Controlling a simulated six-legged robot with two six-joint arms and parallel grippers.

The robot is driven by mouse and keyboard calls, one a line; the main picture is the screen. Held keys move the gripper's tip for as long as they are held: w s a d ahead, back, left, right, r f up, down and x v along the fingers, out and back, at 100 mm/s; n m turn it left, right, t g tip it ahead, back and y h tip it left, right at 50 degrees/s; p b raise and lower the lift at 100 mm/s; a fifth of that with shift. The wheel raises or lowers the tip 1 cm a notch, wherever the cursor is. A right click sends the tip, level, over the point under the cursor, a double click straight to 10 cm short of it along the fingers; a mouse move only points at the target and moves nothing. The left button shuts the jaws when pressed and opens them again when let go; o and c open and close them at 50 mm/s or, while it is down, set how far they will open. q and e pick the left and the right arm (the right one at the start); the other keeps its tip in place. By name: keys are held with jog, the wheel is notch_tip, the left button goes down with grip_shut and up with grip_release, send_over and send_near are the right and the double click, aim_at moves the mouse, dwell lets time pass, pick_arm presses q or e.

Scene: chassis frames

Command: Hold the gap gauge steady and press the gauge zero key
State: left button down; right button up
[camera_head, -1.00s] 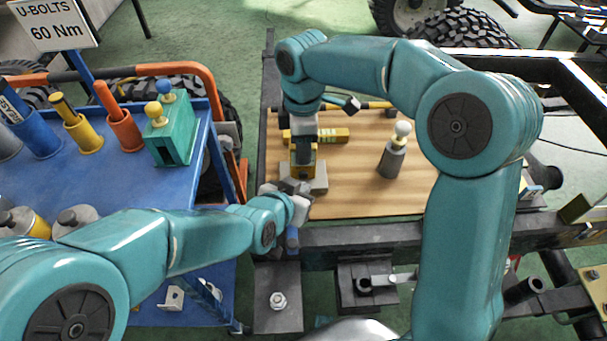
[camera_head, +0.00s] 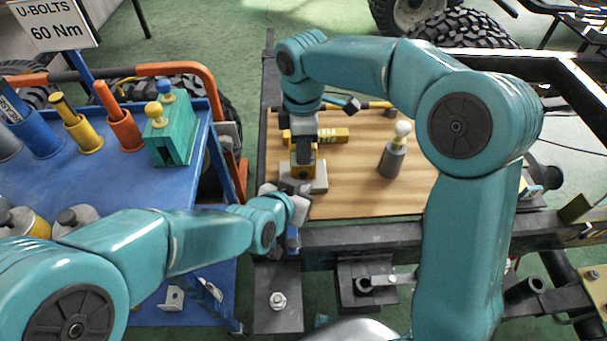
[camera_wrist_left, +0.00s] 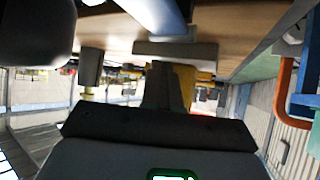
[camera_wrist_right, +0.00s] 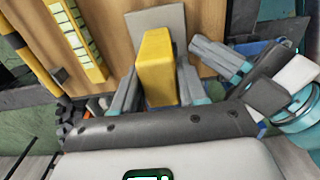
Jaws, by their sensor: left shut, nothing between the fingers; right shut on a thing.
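The gap gauge is a yellow block (camera_wrist_right: 157,67) on a pale grey base (camera_head: 319,176) standing on the wooden board. My right gripper (camera_head: 303,160) comes down from above and is shut on the yellow block. The block shows between its fingers in the right wrist view. My left gripper (camera_head: 292,187) is low beside the near left side of the gauge. Its fingers (camera_wrist_right: 218,58) are together and empty, pointing toward the gauge in the right wrist view. I cannot make out the zero key, nor whether the left fingertips touch the gauge.
A yellow marked bar (camera_head: 330,136) lies behind the gauge. A grey post with a cream knob (camera_head: 393,152) stands to the right on the wooden board (camera_head: 355,198). A blue cart (camera_head: 108,186) with colored holders and a teal block (camera_head: 172,140) is at the left.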

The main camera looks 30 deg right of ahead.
pick_arm(q)
jog(key=shift+w, duration=0.1)
dwell(0.7)
jog(key=shift+w+d, duration=0.15)
jog(key=shift+w, duration=0.15)
jog(key=shift+w+d, duration=0.2)
jog(key=shift+w, duration=0.15)
dwell(0.7)
jog(key=shift+s+a, duration=0.35)
jog(key=shift+s, duration=0.4)
jog(key=shift+s, duration=0.1)
jog(key=shift+s+a, duration=0.35)
jog(key=shift+s, duration=0.4)
jog(key=shift+s+a, duration=0.4)
jog(key=shift+s, duration=0.3)
jog(key=shift+s+a, duration=0.35)
jog(key=shift+s, duration=0.4)
